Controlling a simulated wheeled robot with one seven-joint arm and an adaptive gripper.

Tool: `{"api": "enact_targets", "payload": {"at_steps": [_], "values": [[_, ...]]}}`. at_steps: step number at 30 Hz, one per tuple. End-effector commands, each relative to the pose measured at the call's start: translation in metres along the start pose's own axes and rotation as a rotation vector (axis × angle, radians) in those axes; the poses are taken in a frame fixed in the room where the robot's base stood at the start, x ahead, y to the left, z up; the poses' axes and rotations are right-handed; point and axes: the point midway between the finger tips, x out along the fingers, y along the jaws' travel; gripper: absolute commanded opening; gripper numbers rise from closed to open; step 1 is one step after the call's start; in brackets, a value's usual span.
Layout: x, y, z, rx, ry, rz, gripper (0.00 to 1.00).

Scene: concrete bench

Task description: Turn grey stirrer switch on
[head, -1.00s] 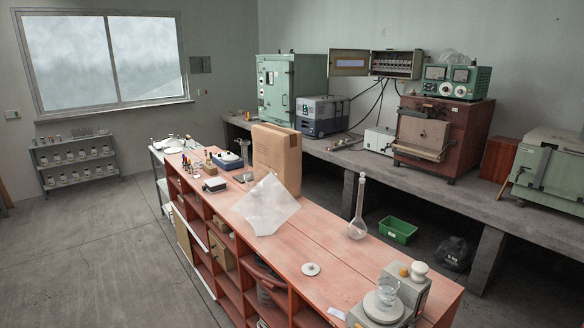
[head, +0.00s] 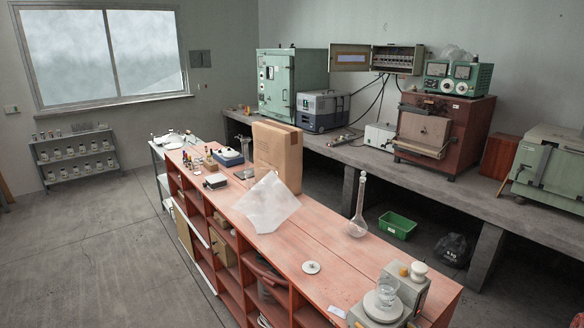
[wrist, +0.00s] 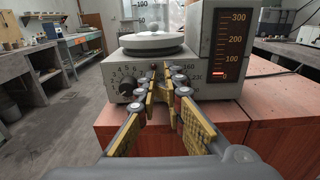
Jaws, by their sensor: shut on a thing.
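The grey stirrer (head: 412,292) stands at the near right end of the red bench, with a beaker (head: 387,287) on its round white plate (head: 370,306). In the wrist view the stirrer (wrist: 198,45) fills the upper middle, with numbered dial marks and a black knob (wrist: 129,86) on its front. My gripper (wrist: 164,84) is at this front panel, right of the black knob. Its yellow-padded fingers are shut on a small part there, apparently the switch, mostly hidden between the tips. A small red spot (wrist: 153,67) shows just above. My gripper is outside the head view.
The stirrer's scale panel (wrist: 237,45) has a lit red mark near 0. On the red bench (head: 325,265) are a tall flask (head: 358,225), a small white disc (head: 311,267), a translucent sheet (head: 266,204) and a cardboard box (head: 277,155). Bare bench lies between them.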

Motion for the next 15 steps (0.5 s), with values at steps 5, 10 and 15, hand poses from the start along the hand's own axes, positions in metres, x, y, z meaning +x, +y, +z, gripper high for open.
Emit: {"api": "enact_targets", "payload": {"at_steps": [5,10,15], "values": [[-0.0004,-0.0001,-0.0009,0.001,0.001,-0.001,0.00],[-0.0005,-0.0004,0.0003,0.001,0.001,-0.001,0.00],[-0.0005,-0.0025,0.0060,0.001,0.001,-0.001,0.00]]}}
